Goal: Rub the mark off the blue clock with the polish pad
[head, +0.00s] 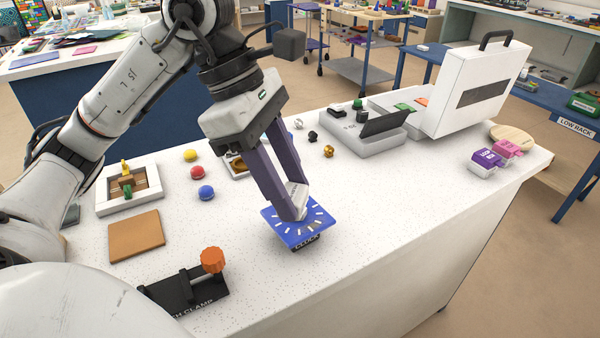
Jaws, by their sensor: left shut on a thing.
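The blue clock (278,231) is a square blue plate with pale hour marks, standing on a dark base labelled CLOCK near the middle of the white counter. My left gripper (294,207) comes down over it, shut on a small whitish pad (298,196) between its purple fingers. The pad's lower end is at the clock face and looks in contact with it. The pad and fingers cover part of the face, and I cannot make out the mark. My right gripper is not in view.
A clamp with an orange knob (213,260) stands at the front left, near a brown square board (136,236). Yellow, red and blue balls (206,192) lie left of the gripper. The counter (380,215) right of the clock is clear.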

